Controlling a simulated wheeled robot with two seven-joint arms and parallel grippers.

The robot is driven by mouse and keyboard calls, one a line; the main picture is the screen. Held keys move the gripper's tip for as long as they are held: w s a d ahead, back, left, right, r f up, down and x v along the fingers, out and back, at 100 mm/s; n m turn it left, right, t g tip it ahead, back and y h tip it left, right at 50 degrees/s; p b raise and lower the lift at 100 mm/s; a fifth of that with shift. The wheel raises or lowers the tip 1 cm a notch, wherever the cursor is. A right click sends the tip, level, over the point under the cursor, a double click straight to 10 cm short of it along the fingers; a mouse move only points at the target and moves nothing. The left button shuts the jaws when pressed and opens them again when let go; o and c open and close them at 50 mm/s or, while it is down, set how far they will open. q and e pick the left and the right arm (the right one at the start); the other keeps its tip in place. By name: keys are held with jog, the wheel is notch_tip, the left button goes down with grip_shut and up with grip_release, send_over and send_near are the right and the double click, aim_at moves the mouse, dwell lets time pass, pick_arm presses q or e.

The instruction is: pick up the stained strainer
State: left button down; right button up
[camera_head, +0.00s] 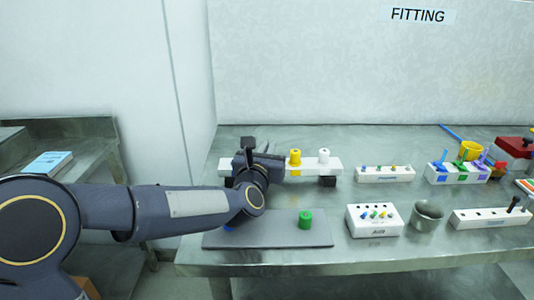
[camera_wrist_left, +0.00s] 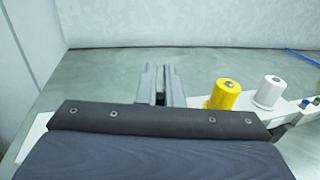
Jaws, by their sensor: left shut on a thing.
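My left gripper (camera_head: 268,160) is at the left part of a long white rail (camera_head: 225,164), above the back of the table. In the left wrist view its two grey fingers (camera_wrist_left: 160,84) are close together. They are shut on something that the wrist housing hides. A yellow spool-shaped piece (camera_head: 295,158) and a white one (camera_head: 323,157) stand upright on the rail, right of the gripper and apart from it. I cannot make out a stain on either, nor tell which piece is the strainer. My right gripper is not in view.
White blocks with coloured pegs (camera_head: 374,232), a grey cup (camera_head: 426,215) and a yellow cup (camera_head: 469,150) stand to the right. A wall closes off the back.

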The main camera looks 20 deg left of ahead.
pick_arm(q)
jog(key=shift+r, duration=0.65)
jog(key=r, duration=0.1)
jog(key=r+p, duration=0.1)
jog(key=r, duration=0.1)
jog(key=shift+s+d, duration=0.2)
jog(key=shift+s, duration=0.05)
jog(key=s+d+r+p, duration=0.1)
jog(key=s+d+r, duration=0.2)
jog(key=s, duration=0.3)
jog(key=s+d+r+p, duration=0.2)
jog(key=s+d+r, duration=0.1)
jog(key=s+r, duration=0.2)
jog(key=shift+s+d+r+p, duration=0.3)
jog(key=shift+s+d+r, duration=0.05)
